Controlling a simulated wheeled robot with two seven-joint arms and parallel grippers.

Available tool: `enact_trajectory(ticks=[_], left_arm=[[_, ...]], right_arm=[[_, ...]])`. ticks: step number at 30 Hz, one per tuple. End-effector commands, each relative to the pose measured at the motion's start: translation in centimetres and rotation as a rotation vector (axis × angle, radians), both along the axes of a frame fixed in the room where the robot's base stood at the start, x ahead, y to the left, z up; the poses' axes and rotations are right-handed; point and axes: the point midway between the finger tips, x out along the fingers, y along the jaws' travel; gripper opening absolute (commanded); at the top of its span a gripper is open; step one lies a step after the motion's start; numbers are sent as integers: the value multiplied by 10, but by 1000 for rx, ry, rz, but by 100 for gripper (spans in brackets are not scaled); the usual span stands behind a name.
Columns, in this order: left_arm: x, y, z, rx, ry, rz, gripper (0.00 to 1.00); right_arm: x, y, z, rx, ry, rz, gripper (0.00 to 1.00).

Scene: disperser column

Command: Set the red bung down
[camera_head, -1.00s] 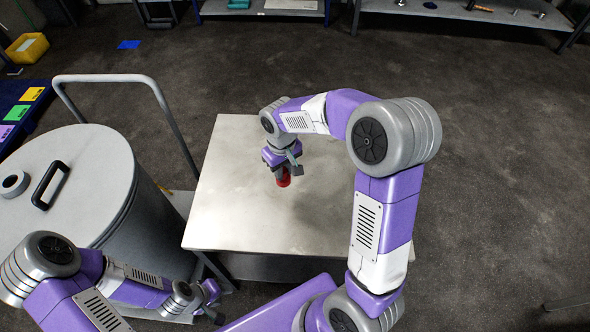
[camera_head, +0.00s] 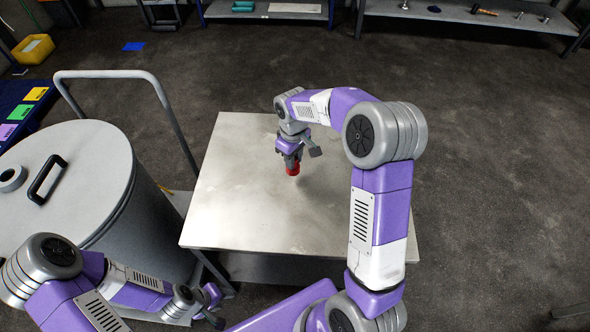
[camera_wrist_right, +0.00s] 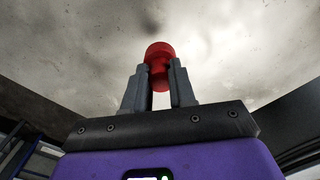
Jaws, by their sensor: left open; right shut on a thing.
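The red bung (camera_head: 292,170) is between the fingers of my right gripper (camera_head: 291,160), over the bare metal table (camera_head: 235,190). In the right wrist view the bung (camera_wrist_right: 159,60) sticks out past the fingertips of my right gripper (camera_wrist_right: 158,80), which is shut on it. The table top (camera_wrist_right: 230,45) fills the background there. I cannot tell whether the bung touches the table. My left gripper (camera_head: 215,308) is open and empty at the lower left, low beside the drum and the table's near left corner.
A large grey lidded drum (camera_head: 120,215) with a black handle stands on a trolley (camera_head: 110,75) left of the table. Blue shelving (camera_head: 270,15) and a grey bench (camera_head: 460,14) stand at the back. A yellow bin (camera_head: 33,48) is at far left. The table top around the bung is clear.

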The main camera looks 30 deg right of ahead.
Motion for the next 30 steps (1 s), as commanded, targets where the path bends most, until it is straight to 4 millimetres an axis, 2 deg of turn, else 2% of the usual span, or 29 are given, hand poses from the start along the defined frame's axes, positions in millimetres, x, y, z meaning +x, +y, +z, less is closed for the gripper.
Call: enact_trajectory(ticks=[10,23,24,28,30], left_arm=[[0,0,-16,0,0,0,43],[0,0,-18,0,0,0,43],[0,0,-18,0,0,0,43],[0,0,-18,0,0,0,43],[0,0,-18,0,0,0,43]], right_arm=[[0,0,-49,1,1,-1,0],[0,0,-56,0,-1,-1,0],[0,0,-56,0,-1,-1,30],[0,0,-55,0,-1,-1,50],[0,0,-55,0,-1,-1,51]])
